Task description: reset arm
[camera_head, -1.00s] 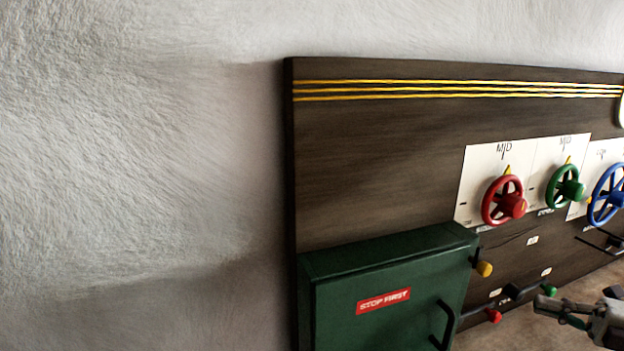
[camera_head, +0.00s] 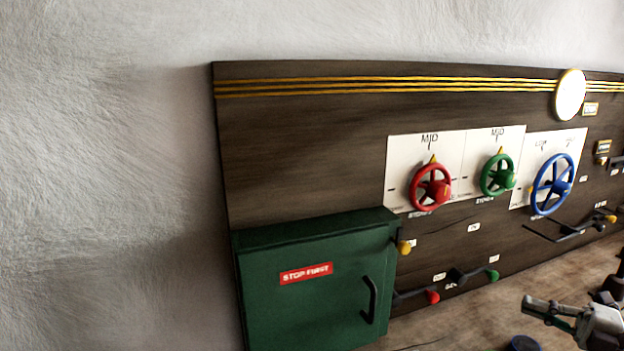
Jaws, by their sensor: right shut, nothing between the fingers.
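My right gripper (camera_head: 552,312) shows at the lower right, shut and empty, its fingers pointing left. It is in front of the dark control board (camera_head: 310,150), apart from the levers and wheels. My left gripper is out of view. Only a small part of my right arm shows behind the gripper at the right edge.
The board carries a red wheel (camera_head: 430,187), a green wheel (camera_head: 497,175) and a blue wheel (camera_head: 553,184). Below are levers with a red knob (camera_head: 432,297) and a green knob (camera_head: 493,276). A green box (camera_head: 315,310) labelled STOP FIRST juts out at the left.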

